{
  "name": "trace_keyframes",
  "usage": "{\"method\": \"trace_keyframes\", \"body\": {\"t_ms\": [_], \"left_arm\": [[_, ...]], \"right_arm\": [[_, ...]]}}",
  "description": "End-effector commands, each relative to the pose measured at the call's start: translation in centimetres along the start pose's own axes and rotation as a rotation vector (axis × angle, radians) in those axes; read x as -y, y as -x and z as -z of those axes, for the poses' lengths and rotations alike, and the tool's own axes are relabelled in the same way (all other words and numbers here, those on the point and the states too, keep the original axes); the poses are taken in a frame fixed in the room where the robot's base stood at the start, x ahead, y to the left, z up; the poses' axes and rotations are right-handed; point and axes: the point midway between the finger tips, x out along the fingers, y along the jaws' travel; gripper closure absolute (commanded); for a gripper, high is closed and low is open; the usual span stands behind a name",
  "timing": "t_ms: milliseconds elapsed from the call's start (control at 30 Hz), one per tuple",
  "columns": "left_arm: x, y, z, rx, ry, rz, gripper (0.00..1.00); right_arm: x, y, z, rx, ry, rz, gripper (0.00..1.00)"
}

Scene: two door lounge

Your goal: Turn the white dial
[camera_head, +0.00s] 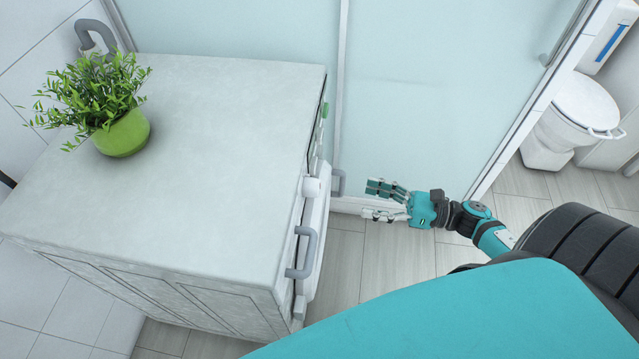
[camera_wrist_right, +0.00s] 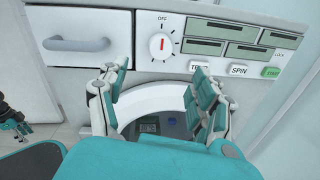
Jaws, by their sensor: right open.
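The white dial (camera_wrist_right: 161,46) is round with a red pointer mark, on the white front panel of the washer, with "OFF" printed above it. In the head view it appears as a small white knob (camera_head: 312,187) on the cabinet's right side. My right gripper (camera_head: 376,200) is open and empty, to the right of the knob and apart from it. In the right wrist view its fingers (camera_wrist_right: 160,82) are spread below the dial, with clear space between them. A teal and black part of my left arm shows at the left edge there, its gripper unclear.
A grey drawer handle (camera_wrist_right: 77,44) is left of the dial; buttons and a SPIN key (camera_wrist_right: 239,69) are right. The round door (camera_wrist_right: 150,103) lies below. A potted plant (camera_head: 122,134) stands on the cabinet top (camera_head: 215,150). Glass panels (camera_head: 430,90) stand behind my gripper.

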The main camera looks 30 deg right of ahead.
Motion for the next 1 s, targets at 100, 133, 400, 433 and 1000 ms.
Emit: {"method": "trace_keyframes", "body": {"t_ms": [100,133,400,433,1000], "left_arm": [[0.0,0.7,0.1,0.0,0.0,0.0,0.6],[0.0,0.8,0.1,0.0,0.0,0.0,0.6],[0.0,1.9,0.2,0.0,0.0,0.0,0.6],[0.0,1.9,0.2,0.0,0.0,0.0,0.6],[0.0,2.3,0.3,-0.001,0.0,0.0,0.6]], "right_arm": [[0.0,-2.8,-0.4,0.005,0.0,-0.001,0.34],[0.0,-3.5,-0.4,0.005,0.0,-0.001,0.34],[0.0,-9.0,-0.3,0.004,0.0,0.001,0.34],[0.0,-9.5,-0.3,0.004,0.0,0.0,0.34],[0.0,-12.2,0.0,0.001,-0.002,0.001,0.34]]}}
